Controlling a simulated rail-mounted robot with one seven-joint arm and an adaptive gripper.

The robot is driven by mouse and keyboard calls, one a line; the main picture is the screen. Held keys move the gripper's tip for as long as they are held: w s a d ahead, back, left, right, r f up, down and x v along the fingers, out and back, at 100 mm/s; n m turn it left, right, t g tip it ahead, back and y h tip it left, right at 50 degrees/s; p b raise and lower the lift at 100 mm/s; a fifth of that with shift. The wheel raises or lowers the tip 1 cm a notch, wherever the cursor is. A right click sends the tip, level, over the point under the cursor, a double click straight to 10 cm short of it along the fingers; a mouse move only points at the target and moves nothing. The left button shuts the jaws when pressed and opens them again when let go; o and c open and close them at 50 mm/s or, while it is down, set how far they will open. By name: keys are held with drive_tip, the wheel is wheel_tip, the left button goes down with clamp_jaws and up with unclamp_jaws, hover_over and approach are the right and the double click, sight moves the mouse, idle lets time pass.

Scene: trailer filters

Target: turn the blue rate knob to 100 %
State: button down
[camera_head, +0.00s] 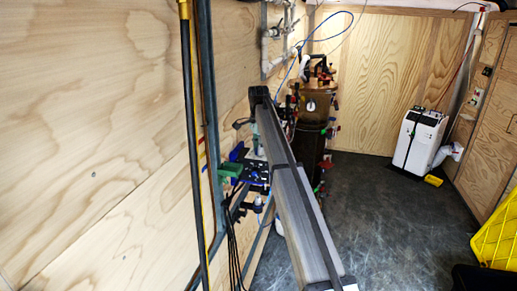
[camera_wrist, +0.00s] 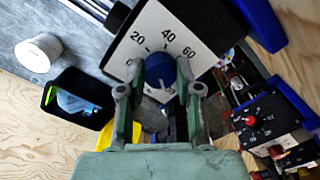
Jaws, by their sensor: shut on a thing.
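The blue rate knob (camera_wrist: 160,70) sits on a white dial plate (camera_wrist: 150,35) with printed numbers; 0, 20, 40 and 60 are readable in the wrist view. The lower part of the dial is hidden behind my gripper, so I cannot read the 100 mark or the knob's setting clearly. My gripper (camera_wrist: 158,90) is closed around the knob, one finger on each side. In the head view the knob is too small or hidden to make out.
A panel with a red knob (camera_wrist: 251,121) is at right. Blue parts (camera_wrist: 262,22) stand close by at upper right. In the head view, a white machine (camera_head: 419,140) stands at the far right, and the dark floor (camera_head: 385,200) is mostly open.

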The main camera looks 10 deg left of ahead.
drive_tip(key=shift+s+f, duration=0.1)
drive_tip(key=c, duration=0.8)
unclamp_jaws()
drive_tip(key=shift+r, duration=0.2)
drive_tip(key=shift+r, duration=0.25)
wheel_tip(320, 180, up, 11)
drive_tip(key=shift+r, duration=0.1)
